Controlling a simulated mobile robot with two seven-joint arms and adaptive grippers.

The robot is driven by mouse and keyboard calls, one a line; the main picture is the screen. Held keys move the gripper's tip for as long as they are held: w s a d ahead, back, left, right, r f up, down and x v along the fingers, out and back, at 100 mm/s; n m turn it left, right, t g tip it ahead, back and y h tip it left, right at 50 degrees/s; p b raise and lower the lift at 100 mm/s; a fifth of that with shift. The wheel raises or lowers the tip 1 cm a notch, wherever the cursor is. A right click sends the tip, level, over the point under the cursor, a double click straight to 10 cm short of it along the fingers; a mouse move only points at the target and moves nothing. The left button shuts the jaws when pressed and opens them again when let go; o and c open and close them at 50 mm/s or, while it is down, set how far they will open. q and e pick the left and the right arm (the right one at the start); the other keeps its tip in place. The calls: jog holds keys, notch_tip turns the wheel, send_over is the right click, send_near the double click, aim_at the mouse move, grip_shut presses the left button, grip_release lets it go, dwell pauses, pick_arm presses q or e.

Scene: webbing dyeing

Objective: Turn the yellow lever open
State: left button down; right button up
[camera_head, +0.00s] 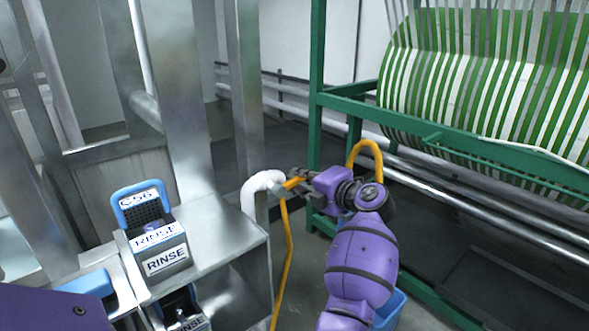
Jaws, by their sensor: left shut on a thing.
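The yellow lever (291,184) is a small yellow-orange piece beside the end of a white pipe elbow (262,184), near the middle of the head view. A yellow hose (286,255) hangs down just below the lever.
A steel bench with blue-rimmed bins labelled RINSE (167,260) stands at the left. A green frame (318,95) with a green-and-white webbing drum (480,80) fills the right. A yellow hose loop (366,146) and a blue container (394,306) are behind my arm.

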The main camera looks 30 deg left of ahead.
pick_arm(q)
jog(key=shift+f+m+g+p, duration=0.3)
jog(key=shift+f+m+p, duration=0.1)
jog(key=shift+m, duration=0.2)
jog(key=shift+f, duration=0.15)
jog(key=c, duration=1.6)
grip_release()
jog(key=shift+c, duration=0.2)
jog(key=shift+d, duration=0.1)
jog(key=v, duration=1.2)
jog(key=shift+w, duration=0.1)
